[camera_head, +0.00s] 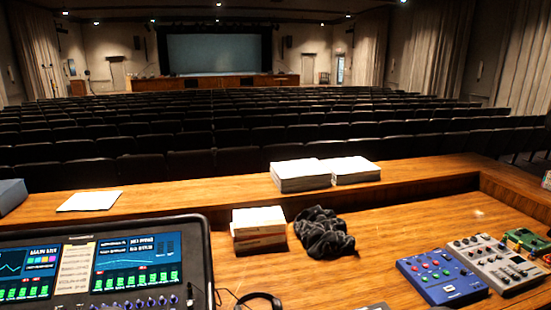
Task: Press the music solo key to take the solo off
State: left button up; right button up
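The mixing desk (205,262) stands at the lower left, cut off by the left and bottom edges. Its two lit screens show "MAIN MIX" and a blue curve display (138,262), with green level blocks along the bottom and small red marks above some of them. A row of purple-blue knobs (150,302) sits below the right screen. The music solo key cannot be made out; labels are too small to read and the desk's lower part is out of frame. Neither of my grippers can be recognised in this view.
Black headphones (262,299) lie right of the desk. Small boxes (258,228) and a dark crumpled cloth (323,234) lie behind. A blue control box (442,277) and a grey mixer (497,263) sit at right. Paper stacks (300,176) lie on the raised ledge. The middle tabletop is mostly clear.

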pick_arm(q)
grip_shut()
dwell(1.1)
